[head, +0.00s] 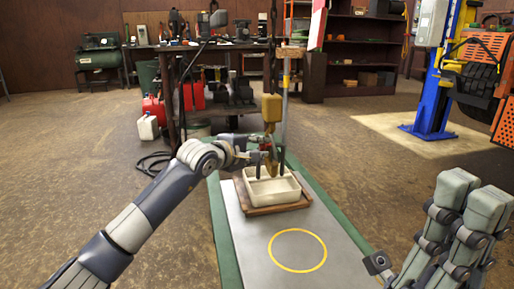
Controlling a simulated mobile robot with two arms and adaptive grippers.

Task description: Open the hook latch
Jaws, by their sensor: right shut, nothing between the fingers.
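A brass-yellow hook block (271,108) hangs above a pale tray at the middle of the head view. A red part (265,144), possibly the latch, shows below it, partly covered by my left gripper. My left gripper (270,168) is at the hook, with its dark fingertips pointing down on either side of the hook's lower part. I cannot tell whether its fingers touch the hook or the latch. My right gripper (472,190) is shut and empty at the lower right, well away from the hook.
The pale tray (273,205) sits on a brown wooden board on a grey-topped, green-edged bench (250,250) with a yellow ring (297,251). A dark worktable (170,52) stands behind.

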